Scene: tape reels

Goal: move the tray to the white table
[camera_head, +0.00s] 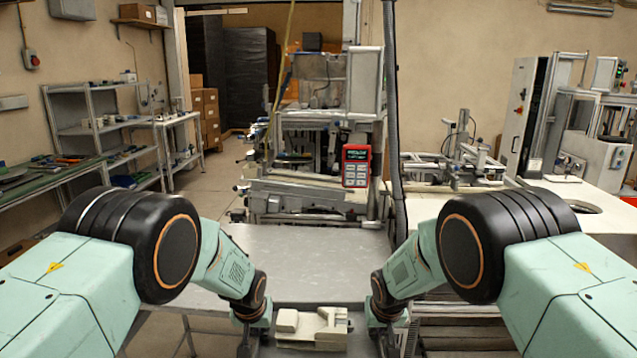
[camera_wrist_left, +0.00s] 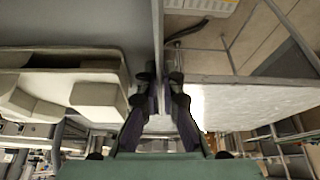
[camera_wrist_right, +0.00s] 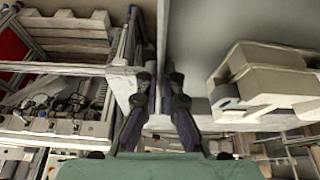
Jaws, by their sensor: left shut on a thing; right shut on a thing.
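The tray is grey with a thin upright side wall; its floor shows in the left wrist view (camera_wrist_left: 80,25) and the right wrist view (camera_wrist_right: 245,22). A pale beige blocky part (camera_head: 312,328) lies in it and also shows in the right wrist view (camera_wrist_right: 265,80). My left gripper (camera_wrist_left: 161,84) is shut on the tray's left wall. My right gripper (camera_wrist_right: 161,84) is shut on the right wall. In the head view the tray is low at the bottom centre, mostly cut off or hidden. The white table (camera_head: 595,199) is at the right, away from the tray.
A grey metal table (camera_head: 300,255) lies just ahead of the tray, its visible top clear. A machine with a red control box (camera_head: 356,166) stands behind it. Aluminium fixtures (camera_head: 455,165) stand at the white table's back. Shelves (camera_head: 105,125) and a workbench are at the left.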

